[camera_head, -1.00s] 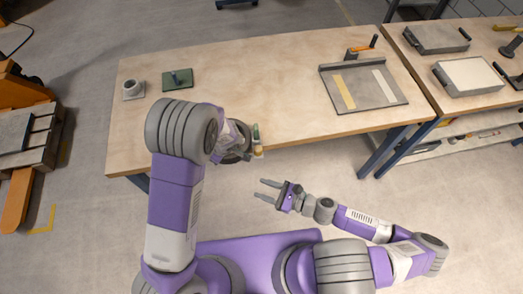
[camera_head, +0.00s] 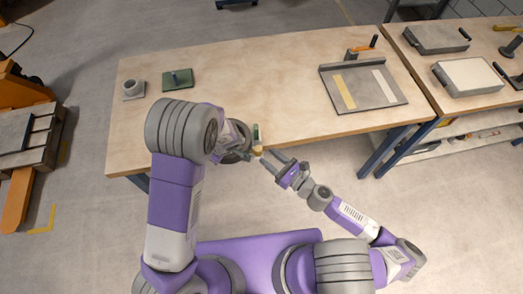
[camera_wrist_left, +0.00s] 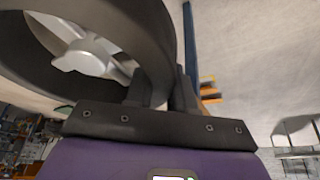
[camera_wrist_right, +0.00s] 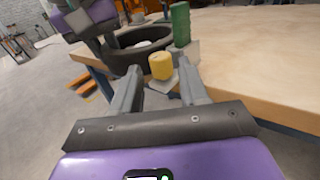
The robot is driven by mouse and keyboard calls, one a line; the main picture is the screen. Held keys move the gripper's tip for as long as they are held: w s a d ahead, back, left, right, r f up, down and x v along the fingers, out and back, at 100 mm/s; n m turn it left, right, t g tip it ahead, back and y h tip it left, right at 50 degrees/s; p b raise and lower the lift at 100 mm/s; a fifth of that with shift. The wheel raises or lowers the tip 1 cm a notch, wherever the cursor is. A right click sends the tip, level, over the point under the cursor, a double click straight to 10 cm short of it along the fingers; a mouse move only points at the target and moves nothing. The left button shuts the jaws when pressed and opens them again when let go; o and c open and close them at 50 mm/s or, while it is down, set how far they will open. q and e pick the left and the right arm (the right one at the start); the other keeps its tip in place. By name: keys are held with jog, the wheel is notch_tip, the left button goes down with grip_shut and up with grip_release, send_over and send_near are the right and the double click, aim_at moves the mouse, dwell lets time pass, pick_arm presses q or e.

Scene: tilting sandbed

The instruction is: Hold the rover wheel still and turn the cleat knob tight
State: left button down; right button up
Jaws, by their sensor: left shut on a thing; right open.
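The rover wheel (camera_wrist_right: 140,50) is a dark ring at the table's front edge; in the head view my left arm (camera_head: 180,130) hides much of it. In the left wrist view the wheel (camera_wrist_left: 150,45) fills the upper left, with a light grey hub. My left gripper (camera_wrist_left: 165,95) is shut on its rim. The yellow cleat knob (camera_wrist_right: 161,66) stands at the wheel's near side, beside an upright green block (camera_wrist_right: 181,24). My right gripper (camera_wrist_right: 160,85) is open, its fingertips on either side of the knob and just short of it. In the head view the right gripper (camera_head: 270,158) points at the knob (camera_head: 257,151).
On the wooden table (camera_head: 270,80) are a grey socket block (camera_head: 133,90), a green plate with a peg (camera_head: 178,79) and a grey tray with two strips (camera_head: 363,86). The table's middle is clear. A second bench (camera_head: 480,100) stands at right.

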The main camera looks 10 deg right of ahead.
aim_at(261, 152)
jog(key=shift+x, duration=2.3)
jog(key=shift+c, duration=0.4)
jog(key=c, duration=0.7)
